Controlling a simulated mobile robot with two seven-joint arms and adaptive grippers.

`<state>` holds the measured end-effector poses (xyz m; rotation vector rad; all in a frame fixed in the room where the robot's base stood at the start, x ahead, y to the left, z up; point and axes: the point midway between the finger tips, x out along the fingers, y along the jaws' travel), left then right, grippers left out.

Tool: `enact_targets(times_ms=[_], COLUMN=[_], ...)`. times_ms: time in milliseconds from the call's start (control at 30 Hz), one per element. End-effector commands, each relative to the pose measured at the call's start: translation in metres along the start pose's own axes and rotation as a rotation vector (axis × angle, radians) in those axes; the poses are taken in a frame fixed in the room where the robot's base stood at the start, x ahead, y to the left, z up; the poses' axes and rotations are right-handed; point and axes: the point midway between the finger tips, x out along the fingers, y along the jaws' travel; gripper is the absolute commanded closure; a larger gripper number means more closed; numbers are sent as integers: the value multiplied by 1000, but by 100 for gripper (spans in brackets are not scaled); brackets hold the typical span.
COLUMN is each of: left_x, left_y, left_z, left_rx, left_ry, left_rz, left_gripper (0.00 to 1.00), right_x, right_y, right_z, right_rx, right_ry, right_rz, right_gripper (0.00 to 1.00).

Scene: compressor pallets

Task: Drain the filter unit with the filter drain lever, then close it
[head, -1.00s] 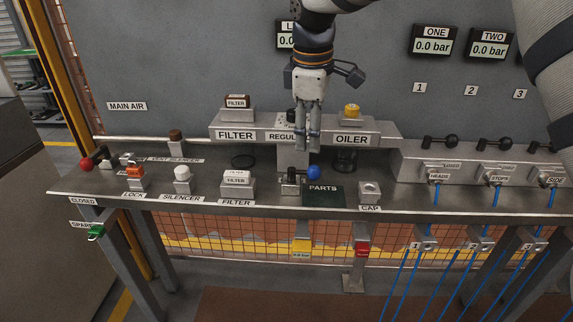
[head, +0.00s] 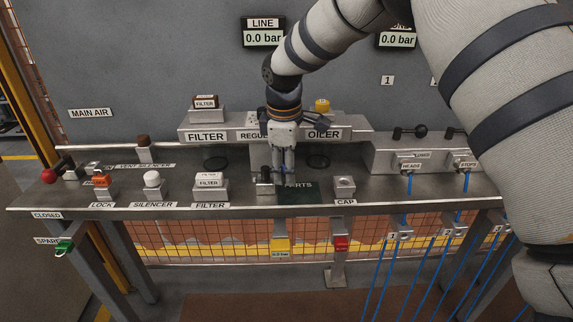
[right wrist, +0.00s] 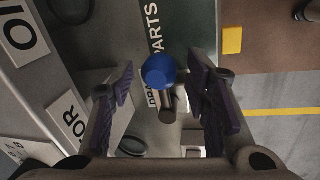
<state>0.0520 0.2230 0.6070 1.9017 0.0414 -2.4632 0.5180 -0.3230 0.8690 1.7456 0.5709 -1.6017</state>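The filter drain lever has a blue ball knob (right wrist: 159,70) on a dark metal stem, lying between my right fingers in the right wrist view. My right gripper (head: 283,178) points down at the bench and hides the knob in the head view; the lever's base (head: 264,181) shows just left of it. In the right wrist view the gripper (right wrist: 162,90) is open, with a gap between the knob and each pad. The filter unit (head: 206,136) hangs on the rail behind, left of the regulator, its dark bowl (head: 215,163) below. My left gripper is out of view.
The green parts mat (head: 298,195) and cap holder (head: 344,188) are right of the lever. A spare filter block (head: 210,186), white silencer (head: 152,181) and orange lock (head: 101,181) stand to the left. The oiler (head: 322,135) is close behind. The line gauge (head: 263,33) reads 0.0 bar.

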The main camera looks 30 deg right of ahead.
Motion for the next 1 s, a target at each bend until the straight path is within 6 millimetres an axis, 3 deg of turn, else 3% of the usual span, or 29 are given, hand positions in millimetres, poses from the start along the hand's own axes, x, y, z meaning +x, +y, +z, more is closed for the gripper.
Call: enact_targets(times_ms=[33,167,567,1000], left_x=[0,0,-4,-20], left_y=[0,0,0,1], left_z=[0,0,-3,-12], left_rx=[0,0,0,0], left_ry=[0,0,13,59], left_rz=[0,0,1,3], left_gripper=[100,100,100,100], right_x=[0,0,-3,-6], right_y=[0,0,-3,-19], right_z=[0,0,0,-2], right_rx=[0,0,60,412], right_ry=[0,0,-11,-80], right_rz=[0,0,2,2], right_gripper=[72,100,100,100])
